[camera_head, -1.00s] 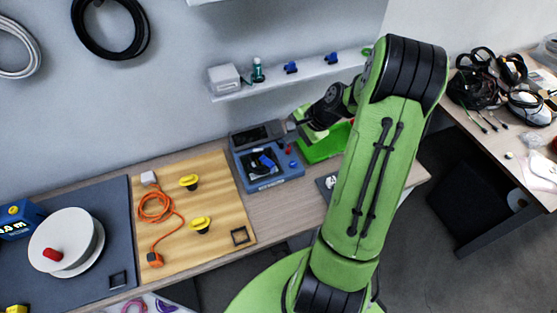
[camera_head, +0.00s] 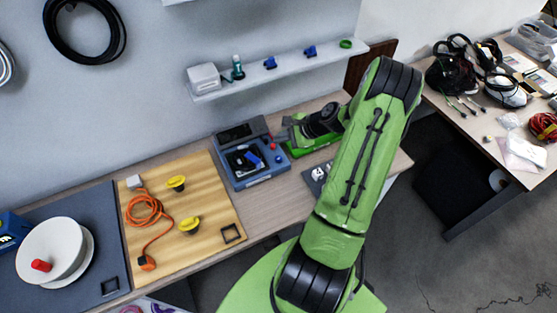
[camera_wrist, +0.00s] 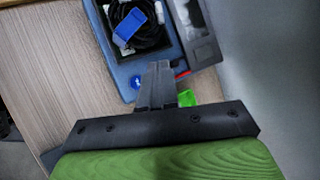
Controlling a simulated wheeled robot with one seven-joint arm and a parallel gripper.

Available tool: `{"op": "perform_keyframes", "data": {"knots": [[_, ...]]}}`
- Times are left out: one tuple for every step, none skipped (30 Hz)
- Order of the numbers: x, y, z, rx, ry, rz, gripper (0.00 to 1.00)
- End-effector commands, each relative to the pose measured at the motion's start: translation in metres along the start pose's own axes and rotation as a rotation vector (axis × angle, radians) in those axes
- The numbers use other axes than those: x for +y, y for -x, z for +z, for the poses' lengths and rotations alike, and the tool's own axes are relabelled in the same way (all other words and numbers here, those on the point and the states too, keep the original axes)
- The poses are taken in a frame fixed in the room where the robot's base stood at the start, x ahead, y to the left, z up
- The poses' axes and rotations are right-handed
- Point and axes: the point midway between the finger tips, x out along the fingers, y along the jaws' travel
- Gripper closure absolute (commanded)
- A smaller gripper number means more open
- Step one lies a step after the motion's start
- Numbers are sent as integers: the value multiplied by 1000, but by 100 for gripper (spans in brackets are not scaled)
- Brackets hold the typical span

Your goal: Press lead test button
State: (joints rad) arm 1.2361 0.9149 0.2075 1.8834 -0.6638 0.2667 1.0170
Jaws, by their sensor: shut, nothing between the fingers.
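The lead tester is a blue box (camera_head: 262,178) on the workbench with a dark raised screen panel (camera_head: 240,132) at its back. A coiled black lead with a blue strap (camera_head: 253,158) lies in its recess. At its right edge are a red button (camera_head: 272,146) and a blue button (camera_head: 278,159). My gripper (camera_head: 287,122) is shut and empty beside the tester's right edge. In the wrist view the closed fingertips (camera_wrist: 160,68) point at the tester's edge, between the blue button (camera_wrist: 136,82) and a partly hidden red part (camera_wrist: 182,74). Contact cannot be told.
A wooden board (camera_head: 185,215) with an orange cord is left of the tester. A wall shelf (camera_head: 285,72) hangs above.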

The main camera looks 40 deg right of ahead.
Motion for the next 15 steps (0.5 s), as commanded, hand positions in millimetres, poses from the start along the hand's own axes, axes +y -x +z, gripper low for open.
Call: {"op": "perform_keyframes", "data": {"knots": [[8, -10, -7, 0, -1, 0, 100], [10, -14, -10, 0, 0, 0, 100], [13, -18, -13, 0, 0, 0, 100], [16, -22, -16, 0, 0, 0, 100], [18, -25, -18, 0, 0, 0, 100], [21, -29, -21, 0, 0, 0, 100], [24, -32, -23, 0, 0, 0, 100], [26, -35, -26, 0, 0, 0, 100], [29, -39, -29, 0, 0, 1, 100], [31, -42, -31, 0, 0, 1, 100], [33, -45, -33, 0, 0, 1, 100], [35, -48, -35, 0, 0, 0, 100], [36, -49, -36, 0, 1, 0, 100], [37, -50, -37, 1, 1, 0, 100], [37, -51, -38, 1, 1, 0, 100]]}}
